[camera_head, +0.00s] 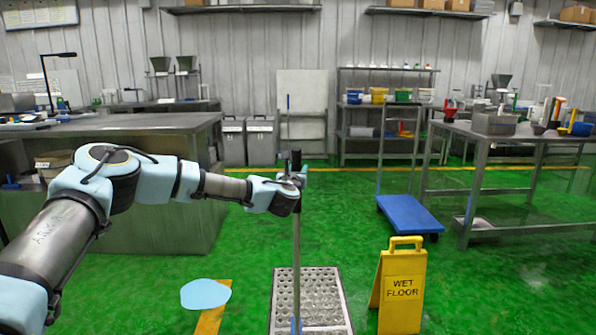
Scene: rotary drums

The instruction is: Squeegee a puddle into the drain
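The puddle (205,294) is a flat light-blue patch on the green floor, left of the drain and partly over a yellow floor line. The drain (284,292) is a grey perforated metal plate in the floor at bottom centre. The squeegee (296,240) has a thin grey upright pole; a bit of blue (296,325) shows at its foot, in front of the drain plate. The rest of its head is cut off by the lower edge. My gripper (295,180) is at the upper part of the pole and appears shut on it; its fingertips are small and partly hidden.
A yellow wet floor sign (402,289) stands right of the drain. A blue trolley (409,214) is behind it. A metal table (508,136) is at right and a large metal bench (150,123) at left. Green floor is clear behind the drain.

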